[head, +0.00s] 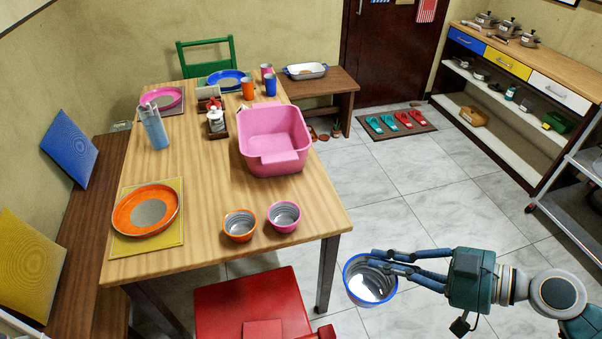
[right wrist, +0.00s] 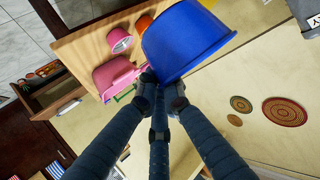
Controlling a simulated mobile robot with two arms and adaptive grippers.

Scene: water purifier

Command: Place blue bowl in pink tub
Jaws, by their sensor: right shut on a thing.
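The blue bowl (head: 369,281) is held in my right gripper (head: 392,264), whose fingers are shut on its rim. The bowl is in the air, right of the table's front corner and apart from the table. In the right wrist view the blue bowl (right wrist: 185,38) shows its outer side, with the fingers (right wrist: 160,95) at its edge. The pink tub (head: 274,160) stands on the table's right side, up and left of the held bowl, and looks empty. It shows partly in the right wrist view (right wrist: 118,75). My left gripper is not in view.
An orange bowl (head: 239,226) and a pink bowl (head: 284,216) stand on the wooden table (head: 200,247) in front of the tub. A red chair (head: 245,306) is at the table's front.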

